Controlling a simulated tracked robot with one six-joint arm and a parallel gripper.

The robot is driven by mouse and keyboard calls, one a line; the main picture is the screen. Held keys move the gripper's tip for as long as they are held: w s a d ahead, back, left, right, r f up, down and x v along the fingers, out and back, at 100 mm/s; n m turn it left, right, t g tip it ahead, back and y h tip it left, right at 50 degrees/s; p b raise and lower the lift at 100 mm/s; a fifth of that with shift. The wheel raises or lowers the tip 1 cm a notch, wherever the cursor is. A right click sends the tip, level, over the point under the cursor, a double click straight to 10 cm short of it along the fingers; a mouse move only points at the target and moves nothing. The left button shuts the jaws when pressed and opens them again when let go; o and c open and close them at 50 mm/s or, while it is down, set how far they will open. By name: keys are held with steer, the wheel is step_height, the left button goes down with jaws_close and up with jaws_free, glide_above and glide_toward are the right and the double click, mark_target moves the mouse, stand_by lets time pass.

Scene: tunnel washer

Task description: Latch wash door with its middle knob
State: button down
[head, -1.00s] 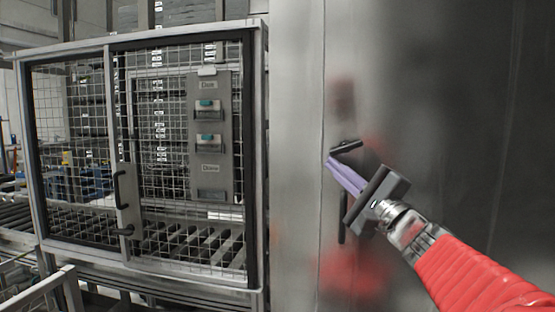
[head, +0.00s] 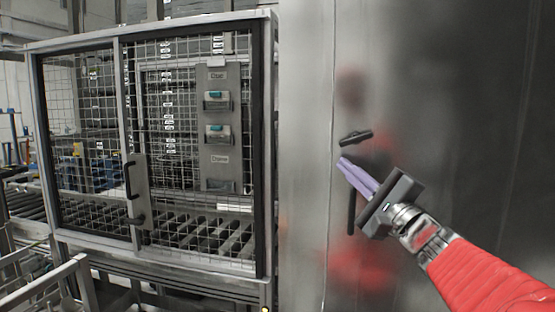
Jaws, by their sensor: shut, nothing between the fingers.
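The wash door appears to be the large smooth steel panel (head: 300,120) on the right, with a vertical seam near its left side. A short black knob or lever (head: 356,137) sits on it, tilted slightly up to the right. A black vertical bar handle (head: 351,213) is below, partly behind my gripper. My gripper (head: 343,160) is shut and empty, its pale purple fingers pointing up-left. The fingertips appear just below the knob's left end. I cannot tell their distance from the steel or whether the door is fully closed.
A control panel (head: 219,130) shows behind the mesh. Rollers and a metal rail (head: 50,285) lie at lower left.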

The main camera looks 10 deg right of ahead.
steer(key=s+f, duration=0.7)
steer(key=f, duration=0.1)
steer(key=shift+s+a+f, duration=0.25)
steer(key=shift+s, duration=0.15)
steer(key=c, duration=2.5)
jaws_free()
